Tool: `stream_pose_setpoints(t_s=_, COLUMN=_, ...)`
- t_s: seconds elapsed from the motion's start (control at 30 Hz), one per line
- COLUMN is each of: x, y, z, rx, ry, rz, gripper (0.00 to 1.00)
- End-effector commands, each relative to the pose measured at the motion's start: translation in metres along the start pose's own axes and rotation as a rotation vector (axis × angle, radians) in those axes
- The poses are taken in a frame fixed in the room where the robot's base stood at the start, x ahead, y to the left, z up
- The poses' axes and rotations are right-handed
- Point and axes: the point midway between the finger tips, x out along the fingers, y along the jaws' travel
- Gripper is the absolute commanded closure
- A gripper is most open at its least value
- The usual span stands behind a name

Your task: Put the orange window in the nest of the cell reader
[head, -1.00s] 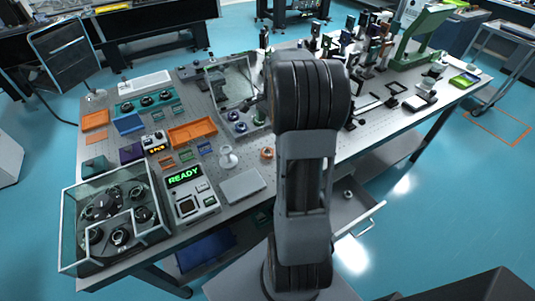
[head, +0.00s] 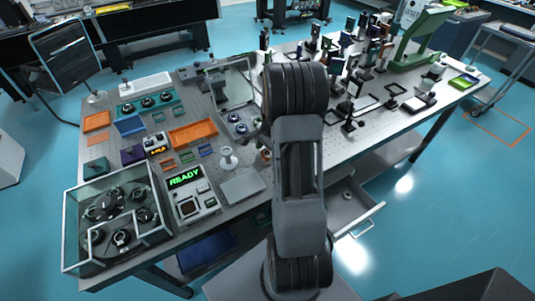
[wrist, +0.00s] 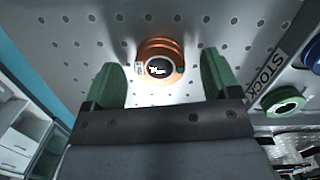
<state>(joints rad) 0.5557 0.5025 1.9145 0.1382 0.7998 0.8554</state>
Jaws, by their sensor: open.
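The orange window (wrist: 160,46), a ring with a dark centre, lies on the perforated table top in the wrist view. It is between and slightly beyond the fingertips of my gripper (wrist: 160,76), which is open with its green fingers on either side. No contact shows. In the head view the window (head: 265,155) is mostly hidden by my arm, and my gripper is hidden too. The cell reader (head: 196,200) stands at the table's front edge, its screen showing READY. I cannot make out its nest clearly.
In the wrist view a green ring (wrist: 283,101) and a blue ring (wrist: 314,56) sit right of the window by a STOCK label. In the head view a white spool-shaped stand (head: 228,158) and a grey plate (head: 242,187) lie between window and reader. A glass-walled carousel (head: 118,215) stands left.

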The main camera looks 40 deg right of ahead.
Motion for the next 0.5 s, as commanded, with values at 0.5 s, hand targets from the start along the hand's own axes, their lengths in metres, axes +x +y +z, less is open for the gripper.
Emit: stream_pose_setpoints(t_s=0.5, x=0.0066, y=0.0001, z=0.0000, rx=-0.001, ry=0.001, rz=0.000, gripper=0.34)
